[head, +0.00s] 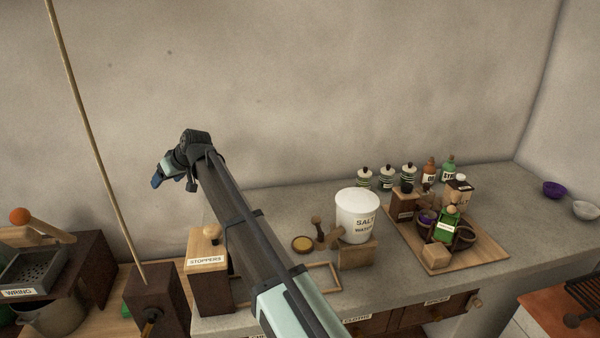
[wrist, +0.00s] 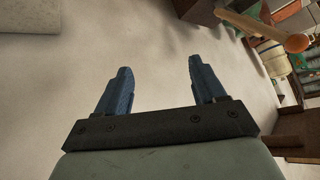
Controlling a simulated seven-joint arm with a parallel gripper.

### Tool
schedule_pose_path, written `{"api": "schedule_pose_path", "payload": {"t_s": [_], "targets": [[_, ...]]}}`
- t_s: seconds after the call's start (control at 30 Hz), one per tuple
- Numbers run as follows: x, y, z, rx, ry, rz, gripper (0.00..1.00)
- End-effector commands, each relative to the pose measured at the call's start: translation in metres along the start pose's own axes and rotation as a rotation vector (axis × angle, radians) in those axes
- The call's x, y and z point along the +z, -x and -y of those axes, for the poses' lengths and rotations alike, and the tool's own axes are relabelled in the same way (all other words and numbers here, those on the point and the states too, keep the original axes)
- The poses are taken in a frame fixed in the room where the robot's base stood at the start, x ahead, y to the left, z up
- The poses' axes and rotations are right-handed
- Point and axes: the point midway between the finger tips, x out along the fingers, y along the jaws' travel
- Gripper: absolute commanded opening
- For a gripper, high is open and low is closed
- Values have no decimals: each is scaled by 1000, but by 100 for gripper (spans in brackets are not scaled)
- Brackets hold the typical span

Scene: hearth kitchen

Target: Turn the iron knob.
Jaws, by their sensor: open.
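No knob is clearly recognisable as the iron knob. A brass-coloured piece with a dark handle (head: 151,318) is on the front of the brown box at the lower left; I cannot tell what either is made of. My gripper (head: 173,183) is raised in front of the plain wall, above the counter and far from both pieces. In the wrist view its two blue fingers (wrist: 160,72) are apart with nothing between them.
A wooden lever with an orange ball (head: 19,215) stands at the left; it also shows in the wrist view (wrist: 298,43). A thin upright pole (head: 95,150) rises left of my arm. The stoppers box (head: 208,262), salt crock (head: 357,213) and loaded wooden board (head: 480,255) occupy the counter.

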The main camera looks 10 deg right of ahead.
Motion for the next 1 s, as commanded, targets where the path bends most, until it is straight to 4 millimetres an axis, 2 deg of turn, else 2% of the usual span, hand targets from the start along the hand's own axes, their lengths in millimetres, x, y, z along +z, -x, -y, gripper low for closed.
{"api": "schedule_pose_path", "payload": {"t_s": [0.03,0.1,0.27,0.5,0.8,1.0], "targets": [[4,15,-27,23,-11,5,69],[11,34,-61,52,-21,15,69],[31,80,-133,114,-46,43,69],[71,158,-230,200,-91,88,69],[137,265,-330,297,-159,151,69],[190,341,-382,354,-213,194,69]]}}
